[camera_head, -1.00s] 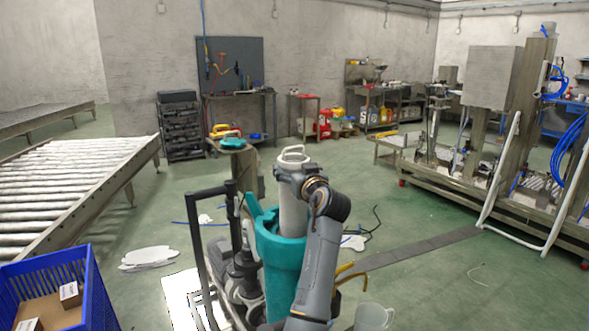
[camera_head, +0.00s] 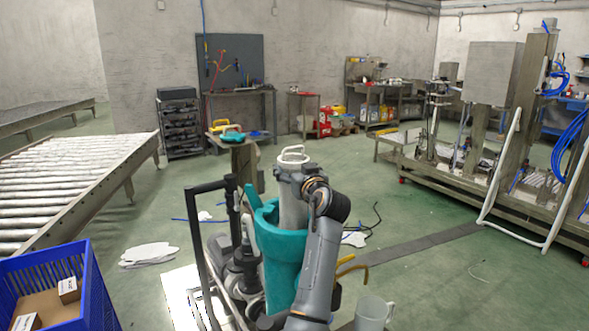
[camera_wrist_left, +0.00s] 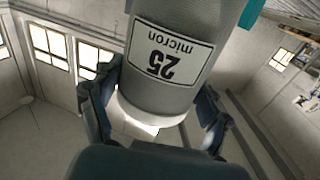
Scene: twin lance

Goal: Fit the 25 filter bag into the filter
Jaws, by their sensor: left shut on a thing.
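The filter bag (camera_head: 292,212) is a grey-white tube with a white ring handle (camera_head: 293,153) on top. In the left wrist view its label reads "25 micron" (camera_wrist_left: 168,53). The filter (camera_head: 285,265) is a teal upright housing with an open top. The bag stands roughly upright, its lower part hidden inside the filter's mouth and its upper part above the rim. My left gripper (camera_head: 295,172) is shut on the bag's top end, just below the ring; its fingers (camera_wrist_left: 152,110) sit on both sides of the bag. My right gripper is not in view.
A dark-framed cart (camera_head: 198,240) with pumps stands left of the filter. A small table (camera_head: 240,142) behind holds a teal part (camera_head: 232,135). A blue crate (camera_head: 95,290) with small boxes is at lower left. A grey mug-like vessel (camera_head: 371,313) is right of my arm. Floor is open on the right.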

